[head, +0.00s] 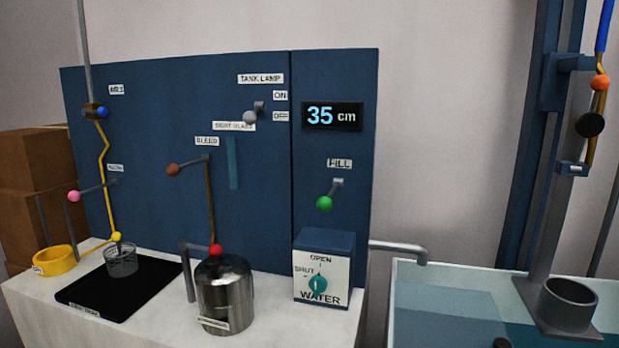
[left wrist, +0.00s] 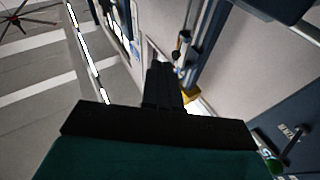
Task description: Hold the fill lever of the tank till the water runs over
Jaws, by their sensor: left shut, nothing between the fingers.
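The fill lever (head: 331,196) has a green knob and sits under the FILL label on the blue panel; it points down and slightly left. I see no water running from the spout. My left gripper (left wrist: 163,72) is shut and empty, apart from the lever. Neither gripper shows in the head view.
A WATER box (head: 323,268) with a teal knob stands below the lever. A steel pot (head: 224,295), a black mat (head: 150,282) and a yellow ring (head: 55,260) are on the white counter. A dark blue column (head: 545,130) rises behind the tank.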

